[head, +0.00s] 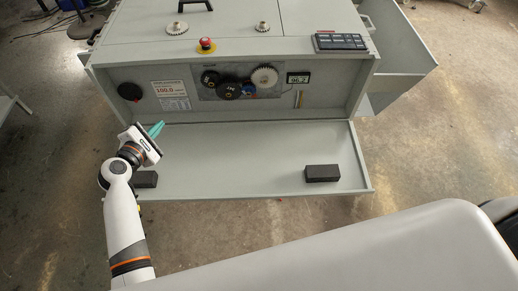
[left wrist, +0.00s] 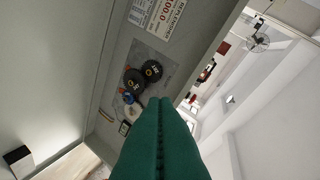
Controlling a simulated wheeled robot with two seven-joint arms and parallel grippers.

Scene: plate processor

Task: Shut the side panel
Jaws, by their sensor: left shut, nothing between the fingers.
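The grey side panel (head: 245,178) of the machine is folded down and open, sticking out below the lit front recess. Two black blocks sit on its inner face: the right one (head: 322,173) is clear, the left one (head: 145,179) is partly behind my left arm. My left gripper (head: 157,129) is over the panel's left end, with its teal fingers shut and empty. In the left wrist view the shut fingers (left wrist: 158,110) point towards the recess, with a grey surface, probably the panel (left wrist: 45,70), on the left. My right gripper is not in view.
The recess holds several gears and black knobs (head: 228,90), a dial and labels. A red emergency button (head: 206,45) and a keypad (head: 341,42) are on top. The concrete floor (head: 440,140) at right is clear.

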